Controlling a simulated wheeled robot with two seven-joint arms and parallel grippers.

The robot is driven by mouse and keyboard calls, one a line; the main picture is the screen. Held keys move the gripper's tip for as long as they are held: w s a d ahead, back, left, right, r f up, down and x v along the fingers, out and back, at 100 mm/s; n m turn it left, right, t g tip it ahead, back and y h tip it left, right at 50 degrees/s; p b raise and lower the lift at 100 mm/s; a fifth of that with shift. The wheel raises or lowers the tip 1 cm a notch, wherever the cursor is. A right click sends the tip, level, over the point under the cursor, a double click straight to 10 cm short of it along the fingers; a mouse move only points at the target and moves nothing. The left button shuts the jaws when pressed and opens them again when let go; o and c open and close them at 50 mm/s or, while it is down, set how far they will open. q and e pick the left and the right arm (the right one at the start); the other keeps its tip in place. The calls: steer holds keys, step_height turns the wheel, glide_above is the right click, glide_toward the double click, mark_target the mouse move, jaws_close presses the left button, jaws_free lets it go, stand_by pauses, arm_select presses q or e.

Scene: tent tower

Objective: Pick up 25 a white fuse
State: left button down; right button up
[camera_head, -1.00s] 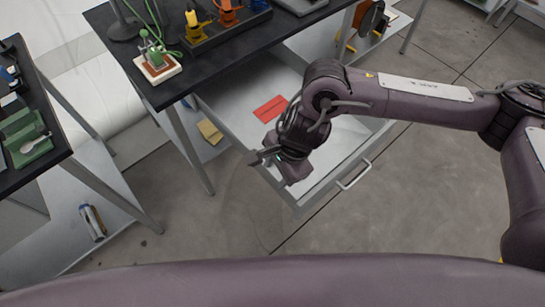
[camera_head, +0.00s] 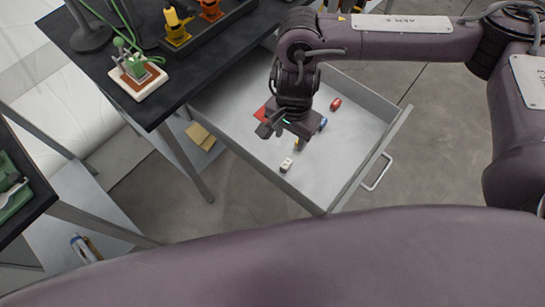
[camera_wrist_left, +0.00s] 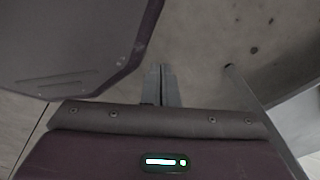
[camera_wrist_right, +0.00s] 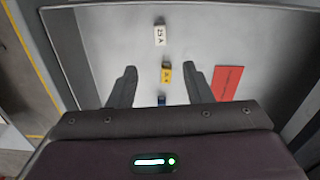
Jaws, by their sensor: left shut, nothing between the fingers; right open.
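The white fuse (camera_head: 286,165), marked 25 A, lies in the open drawer near its front left wall. It shows upright in the middle of the right wrist view (camera_wrist_right: 160,36), beyond the fingertips. My right gripper (camera_head: 280,128) is open and empty over the drawer; its two fingers (camera_wrist_right: 158,76) straddle a yellow fuse (camera_wrist_right: 166,74) in that view, with the white fuse farther ahead. My left gripper (camera_wrist_left: 161,72) is shut and empty, away from the drawer in its wrist view. It does not show in the head view.
The drawer (camera_head: 361,173) also holds a blue fuse (camera_wrist_right: 161,99), a red fuse (camera_head: 335,104) and a red card (camera_wrist_right: 228,83). The dark worktop (camera_head: 160,110) with switches overhangs the drawer at the left. Drawer walls rise around the fuses.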

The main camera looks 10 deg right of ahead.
steer(key=b, duration=0.6)
glide_above(286, 163)
steer(key=f, duration=0.6)
steer(key=shift+w+f, duration=0.25)
steer(key=shift+f, duration=0.1)
steer(key=f, duration=0.2)
steer(key=f+p, duration=0.1)
steer(key=f, duration=0.3)
steer(key=shift+s+f+p, duration=0.2)
steer(key=shift+s+p, duration=0.1)
steer(key=shift+f, duration=0.65)
jaws_close()
steer(key=shift+r, duration=0.1)
